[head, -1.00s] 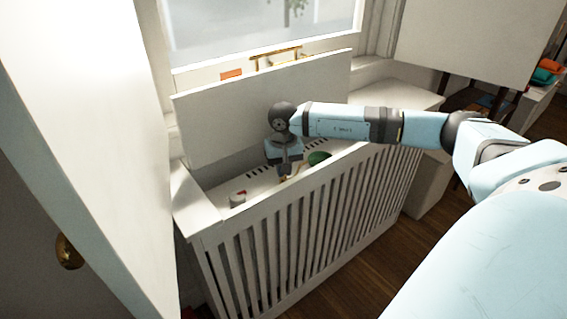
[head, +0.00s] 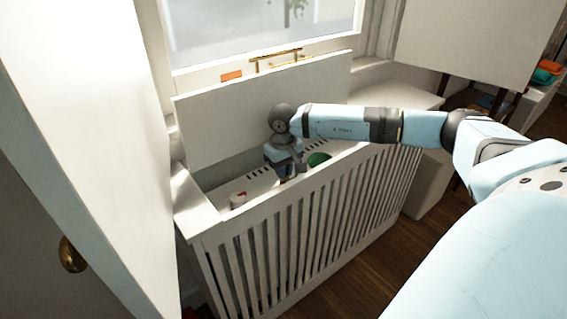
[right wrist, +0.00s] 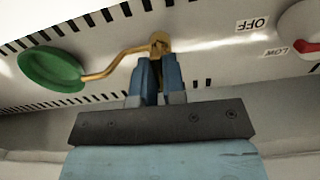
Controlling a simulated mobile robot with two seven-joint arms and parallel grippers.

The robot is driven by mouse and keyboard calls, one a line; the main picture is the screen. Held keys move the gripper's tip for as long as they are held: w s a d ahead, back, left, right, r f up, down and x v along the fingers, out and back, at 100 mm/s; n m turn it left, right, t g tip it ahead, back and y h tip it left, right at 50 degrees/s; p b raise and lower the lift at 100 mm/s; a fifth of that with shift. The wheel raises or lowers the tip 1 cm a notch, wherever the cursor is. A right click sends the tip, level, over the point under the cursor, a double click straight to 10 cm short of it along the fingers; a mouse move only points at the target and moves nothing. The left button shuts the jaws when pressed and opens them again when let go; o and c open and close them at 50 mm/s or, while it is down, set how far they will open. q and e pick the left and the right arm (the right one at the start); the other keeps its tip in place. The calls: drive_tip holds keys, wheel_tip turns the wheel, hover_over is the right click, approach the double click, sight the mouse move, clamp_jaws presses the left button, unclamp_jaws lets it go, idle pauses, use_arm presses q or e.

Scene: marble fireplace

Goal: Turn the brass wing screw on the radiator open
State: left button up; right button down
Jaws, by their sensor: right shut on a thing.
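The radiator (head: 262,188) is pale, with rows of dark slots, and sits inside a white slatted cover whose lid stands raised. In the right wrist view the brass wing screw (right wrist: 160,41) is on the radiator's pale face, at the tips of my right gripper (right wrist: 158,62). The gripper is shut on it, and the fingers hide part of it. A bent brass rod runs left from there towards a green disc (right wrist: 50,71). In the head view my right gripper (head: 287,174) reaches down into the cover, and the wing screw is hidden. My left gripper is not in view.
A dial with a red pointer (right wrist: 304,44) is beside "OFF" and "LOW" labels. The raised lid (head: 230,125) stands behind my wrist, and the slatted front (head: 325,225) is close in front. A white door (head: 75,130) with a brass knob (head: 72,254) stands at the left.

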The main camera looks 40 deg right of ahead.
drive_tip(key=c, duration=1.2)
unclamp_jaws()
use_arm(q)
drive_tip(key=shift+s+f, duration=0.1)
